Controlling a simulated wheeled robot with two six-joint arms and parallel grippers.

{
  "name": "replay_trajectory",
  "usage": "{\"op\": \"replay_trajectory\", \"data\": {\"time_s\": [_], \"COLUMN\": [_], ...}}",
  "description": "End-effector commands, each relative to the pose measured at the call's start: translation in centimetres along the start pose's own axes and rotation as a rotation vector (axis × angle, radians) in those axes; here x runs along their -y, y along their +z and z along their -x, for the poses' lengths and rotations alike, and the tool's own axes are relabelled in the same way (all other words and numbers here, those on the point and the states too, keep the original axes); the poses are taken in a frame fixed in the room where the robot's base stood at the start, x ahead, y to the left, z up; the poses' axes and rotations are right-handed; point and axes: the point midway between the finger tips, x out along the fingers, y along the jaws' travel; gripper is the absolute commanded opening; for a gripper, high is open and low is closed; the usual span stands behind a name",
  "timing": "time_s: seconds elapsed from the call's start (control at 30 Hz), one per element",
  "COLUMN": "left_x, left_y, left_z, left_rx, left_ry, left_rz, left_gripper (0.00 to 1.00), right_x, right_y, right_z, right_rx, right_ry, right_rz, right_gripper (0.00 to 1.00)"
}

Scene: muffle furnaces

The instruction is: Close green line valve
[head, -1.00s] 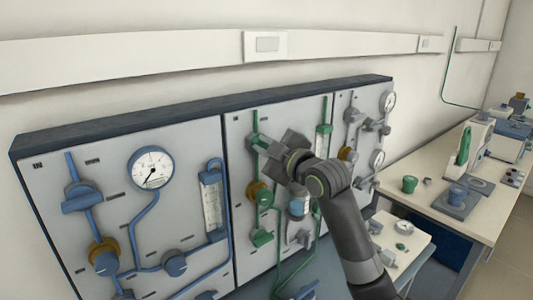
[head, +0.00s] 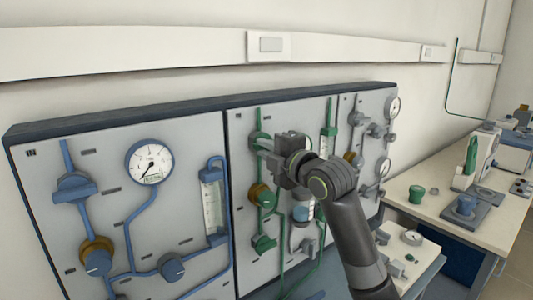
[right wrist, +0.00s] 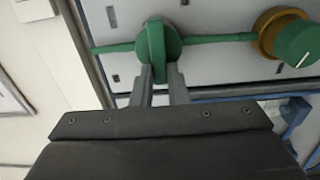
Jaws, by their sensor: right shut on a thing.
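The green line valve (head: 257,138) sits on the upper left of the middle panel, on a vertical green pipe. In the right wrist view its green handle (right wrist: 157,42) lies across the green pipe (right wrist: 215,38). My right gripper (head: 270,148) is at the valve, its arm coming from the lower right. In the right wrist view the two fingers of this gripper (right wrist: 160,82) are shut on the handle's near end. The gripper body hides part of the middle panel in the head view. My left gripper is not in view.
Below the valve is a brass and green knob (head: 262,196), also in the right wrist view (right wrist: 297,42). The left panel (head: 110,190) has blue pipes and a gauge (head: 149,161). A bench (head: 425,208) with instruments stands at the right.

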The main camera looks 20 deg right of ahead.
Motion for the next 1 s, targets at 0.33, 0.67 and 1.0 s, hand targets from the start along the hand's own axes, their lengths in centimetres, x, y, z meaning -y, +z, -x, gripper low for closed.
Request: {"op": "replay_trajectory", "data": {"time_s": [0.33,0.67,1.0], "left_x": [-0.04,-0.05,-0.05], "left_y": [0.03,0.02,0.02], "left_z": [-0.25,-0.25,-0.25], "left_rx": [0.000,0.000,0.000], "left_ry": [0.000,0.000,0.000], "left_rz": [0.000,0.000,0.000], "left_gripper": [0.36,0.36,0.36], "right_x": [0.20,0.21,0.12], "right_y": [0.02,0.03,0.01], "right_z": [-0.02,-0.02,0.01], "right_rx": [0.000,0.000,0.000], "right_ry": [-0.004,-0.004,-0.002], "right_rz": [0.031,0.031,0.030], "right_gripper": [0.00,0.25,0.35]}}
